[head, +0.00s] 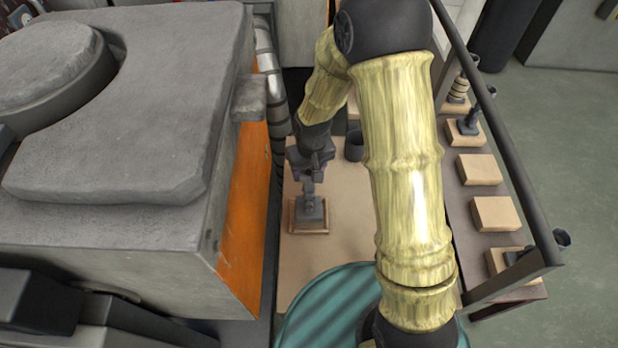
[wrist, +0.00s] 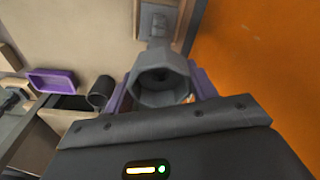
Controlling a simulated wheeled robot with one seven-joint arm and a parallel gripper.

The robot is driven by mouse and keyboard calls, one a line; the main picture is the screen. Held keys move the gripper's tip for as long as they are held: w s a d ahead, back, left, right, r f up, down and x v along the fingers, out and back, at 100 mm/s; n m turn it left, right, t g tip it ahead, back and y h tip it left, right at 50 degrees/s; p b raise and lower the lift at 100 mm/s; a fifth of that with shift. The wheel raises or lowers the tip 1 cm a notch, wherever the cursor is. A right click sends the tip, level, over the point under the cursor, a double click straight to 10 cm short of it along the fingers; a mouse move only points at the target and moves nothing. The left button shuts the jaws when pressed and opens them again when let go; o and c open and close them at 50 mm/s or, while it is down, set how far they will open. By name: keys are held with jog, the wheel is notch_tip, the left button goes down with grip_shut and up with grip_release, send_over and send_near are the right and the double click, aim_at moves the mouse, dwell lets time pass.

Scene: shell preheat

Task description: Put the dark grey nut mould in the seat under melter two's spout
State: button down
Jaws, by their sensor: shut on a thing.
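My gripper (head: 310,168) hangs over the tan surface between the melter and the rack. In the wrist view its purple fingertips (wrist: 162,92) are shut on the dark grey nut mould (wrist: 160,82), a six-sided hollow cup. Beyond it a narrow grey neck leads to a grey block in a wooden frame (wrist: 139,18). In the head view this grey block (head: 311,211) and wooden base (head: 307,230) lie directly below my gripper. Whether the mould touches the block or base, I cannot tell. No spout is clearly seen.
A large grey melter (head: 130,130) with an orange side (head: 243,215) stands close on the left. A dark cup (head: 354,146) stands behind my arm, and a purple tray (wrist: 52,82) shows in the wrist view. A rack with wooden pads (head: 480,169) and a rail is on the right.

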jog(key=shift+f, duration=1.95)
jog(key=shift+c, duration=2.4)
grip_release()
jog(key=r, duration=0.4)
jog(key=s+r, duration=0.1)
jog(key=r, duration=0.7)
jog(key=shift+s+d, duration=0.2)
jog(key=shift+d, duration=0.05)
